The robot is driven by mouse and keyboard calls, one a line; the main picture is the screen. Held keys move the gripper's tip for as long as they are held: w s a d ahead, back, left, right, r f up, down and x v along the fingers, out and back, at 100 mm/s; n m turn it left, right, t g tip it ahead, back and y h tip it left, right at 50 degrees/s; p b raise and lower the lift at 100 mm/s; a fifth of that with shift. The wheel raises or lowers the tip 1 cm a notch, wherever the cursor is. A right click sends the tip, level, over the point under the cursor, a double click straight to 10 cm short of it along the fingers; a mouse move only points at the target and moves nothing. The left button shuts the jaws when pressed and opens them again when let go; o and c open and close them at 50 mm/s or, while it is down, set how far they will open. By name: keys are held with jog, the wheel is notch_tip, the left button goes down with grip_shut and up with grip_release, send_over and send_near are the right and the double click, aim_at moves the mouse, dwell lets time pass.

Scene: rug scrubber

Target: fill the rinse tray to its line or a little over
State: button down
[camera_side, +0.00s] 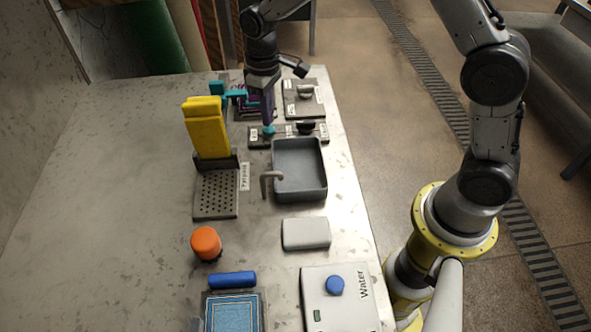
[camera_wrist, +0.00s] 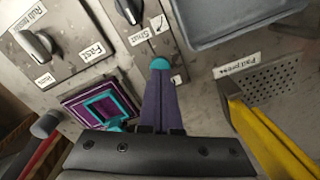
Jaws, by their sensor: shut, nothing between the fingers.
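I cannot make out water or a fill line inside. A pale box labelled Water (camera_side: 318,312) with a blue round button (camera_side: 335,285) sits at the front right. My gripper (camera_side: 268,131) is shut and empty, pointing down beyond the tray, over a labelled knob plate. Its teal tips show in the wrist view (camera_wrist: 160,64).
A yellow upright piece (camera_side: 206,130) stands by a perforated plate (camera_side: 216,196). An orange cylinder (camera_side: 205,243), blue bar (camera_side: 232,279) and pale block (camera_side: 306,234) lie nearer. The table's left side is clear.

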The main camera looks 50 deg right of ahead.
jog(key=shift+f, duration=1.2)
jog(key=shift+s+f, duration=0.1)
jog(key=shift+s, duration=0.05)
dwell(4.2)
dwell(0.4)
jog(key=shift+r, duration=3.65)
jog(key=shift+r, duration=0.1)
